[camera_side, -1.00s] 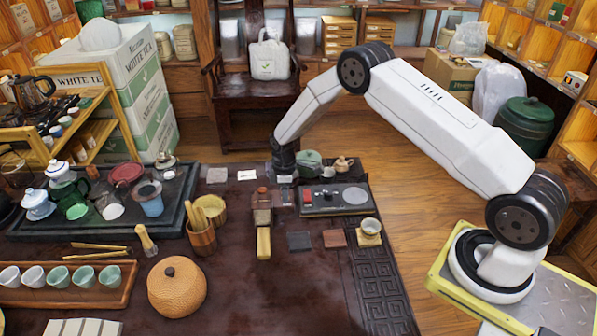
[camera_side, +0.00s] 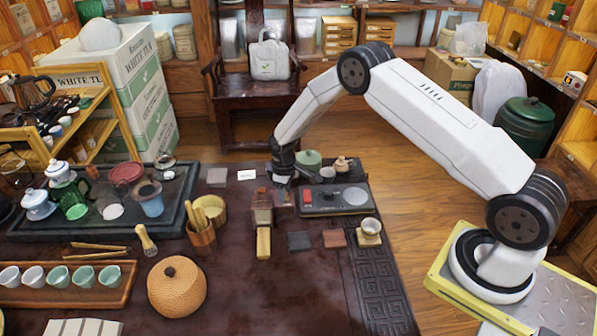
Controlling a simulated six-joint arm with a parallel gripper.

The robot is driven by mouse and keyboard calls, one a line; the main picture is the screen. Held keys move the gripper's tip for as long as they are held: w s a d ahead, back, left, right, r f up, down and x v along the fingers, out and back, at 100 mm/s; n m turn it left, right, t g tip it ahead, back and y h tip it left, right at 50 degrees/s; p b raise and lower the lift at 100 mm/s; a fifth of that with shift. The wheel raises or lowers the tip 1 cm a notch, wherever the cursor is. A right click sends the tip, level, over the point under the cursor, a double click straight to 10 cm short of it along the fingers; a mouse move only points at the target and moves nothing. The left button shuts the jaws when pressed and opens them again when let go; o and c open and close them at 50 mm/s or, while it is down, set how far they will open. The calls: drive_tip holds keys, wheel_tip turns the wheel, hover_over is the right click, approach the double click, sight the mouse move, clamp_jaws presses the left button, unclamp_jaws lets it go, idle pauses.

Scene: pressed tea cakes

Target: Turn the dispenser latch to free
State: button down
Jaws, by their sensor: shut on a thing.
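The dispenser (camera_side: 262,208) is a small dark reddish-brown block-shaped body with a round top, near the back middle of the dark table. A pale yellow wooden piece (camera_side: 263,243) extends from its front. My gripper (camera_side: 284,188) points down just right of the dispenser, low over the table. It is shut on the dispenser latch at the dispenser's right side. The latch is very small here and mostly hidden by the fingers, so its angle cannot be read.
A dark tray (camera_side: 350,197) with a red patch and grey disc lies close right of my gripper. Bamboo cups with tools (camera_side: 202,235) stand to the left. Small flat squares (camera_side: 300,241) lie in front.

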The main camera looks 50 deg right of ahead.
drive_tip(key=m, duration=0.6)
drive_tip(key=shift+m, duration=0.3)
drive_tip(key=m, duration=0.6)
drive_tip(key=shift+m, duration=0.3)
drive_tip(key=shift+c, duration=1.4)
unclamp_jaws()
drive_tip(key=shift+r, duration=3.9)
drive_tip(key=shift+s+r, duration=0.1)
